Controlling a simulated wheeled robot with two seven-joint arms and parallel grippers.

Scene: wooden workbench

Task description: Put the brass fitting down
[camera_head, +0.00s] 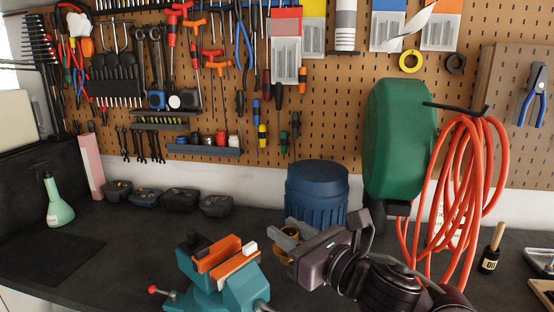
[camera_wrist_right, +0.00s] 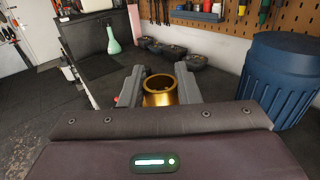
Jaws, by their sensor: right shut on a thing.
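The brass fitting (camera_head: 291,246) is a short golden cup-like ring. In the head view the fingers and wrist hide part of the fitting. I cannot tell from these views how far it is above the bench. My left gripper is in neither view.
A teal vise with orange jaws (camera_head: 222,256) stands left of the gripper. A blue ribbed bin (camera_head: 317,190) is behind it. Several small dark bins (camera_head: 181,200) line the wall, and a green spray bottle (camera_head: 58,205) stands left. The dark bench (camera_head: 120,245) is clear left of the vise.

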